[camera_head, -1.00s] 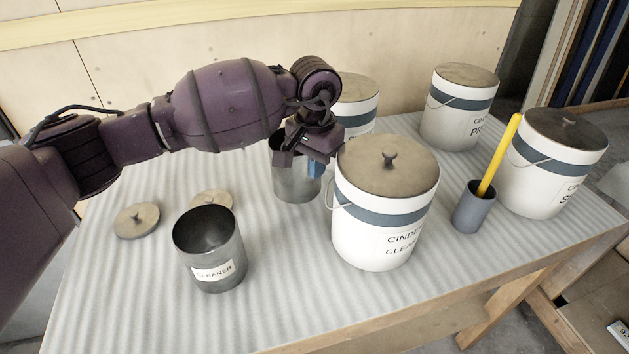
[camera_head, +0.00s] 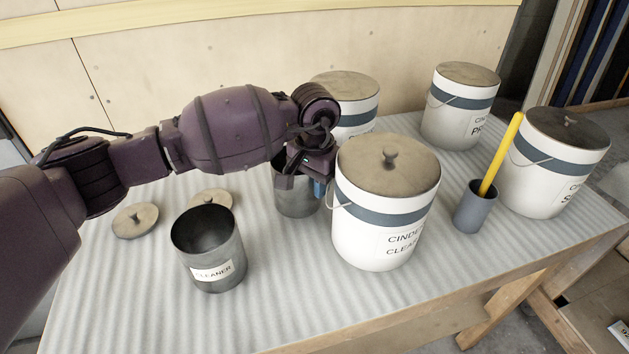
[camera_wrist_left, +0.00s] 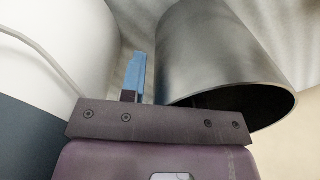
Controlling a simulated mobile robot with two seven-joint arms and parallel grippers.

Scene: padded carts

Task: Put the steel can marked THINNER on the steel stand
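My left gripper (camera_head: 312,186) is at the rim of an open steel can (camera_head: 296,203) behind the CLEANER can. One blue finger (camera_wrist_left: 136,76) runs close along the outside of the can (camera_wrist_left: 205,50) in the left wrist view. The other finger is hidden, apparently inside the can. The gripper looks shut on the wall. The can is about upright; I cannot tell whether its base touches the table. No label shows on it, so THINNER cannot be read. Another open steel can, marked CLEANER (camera_head: 210,255), stands in front. I cannot make out a steel stand. My right gripper is not in view.
A white CLEANER bucket (camera_head: 385,215) stands just right of the held can. More lidded buckets (camera_head: 458,115) stand behind and right. A grey cup (camera_head: 472,210) holds a yellow stick. Loose lids (camera_head: 136,221) lie at left. The table's front middle (camera_head: 290,310) is clear.

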